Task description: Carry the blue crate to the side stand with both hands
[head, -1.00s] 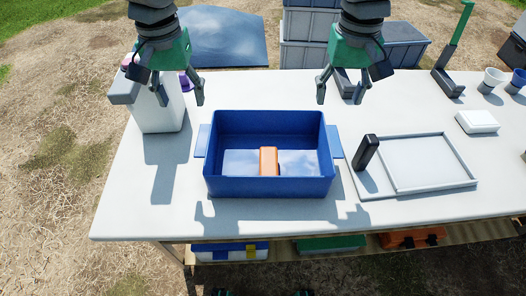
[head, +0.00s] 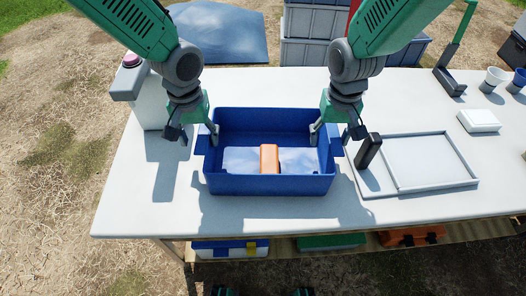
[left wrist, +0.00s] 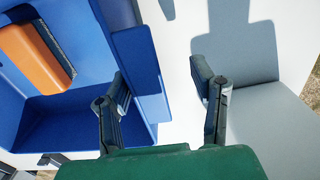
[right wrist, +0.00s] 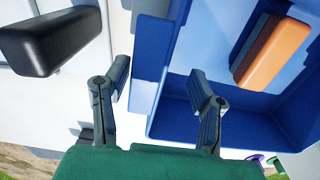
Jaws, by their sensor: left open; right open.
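The blue crate (head: 268,184) sits upright on the white table, with a small tab handle on each short side and an orange block (head: 268,158) inside. My left gripper (head: 198,138) is open at the crate's left side, one finger inside the wall and one outside. The left wrist view shows the left handle (left wrist: 152,95) between its spread fingers. My right gripper (head: 331,140) is open at the right side in the same way. The right wrist view shows the right handle (right wrist: 143,75) between its fingers. I cannot make out a side stand for certain.
A grey tray (head: 432,187) and a black upright handle-like object (head: 367,152) stand close to the crate's right side. Cups (head: 494,77) and a white box (head: 478,121) are at the right. The table front is clear.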

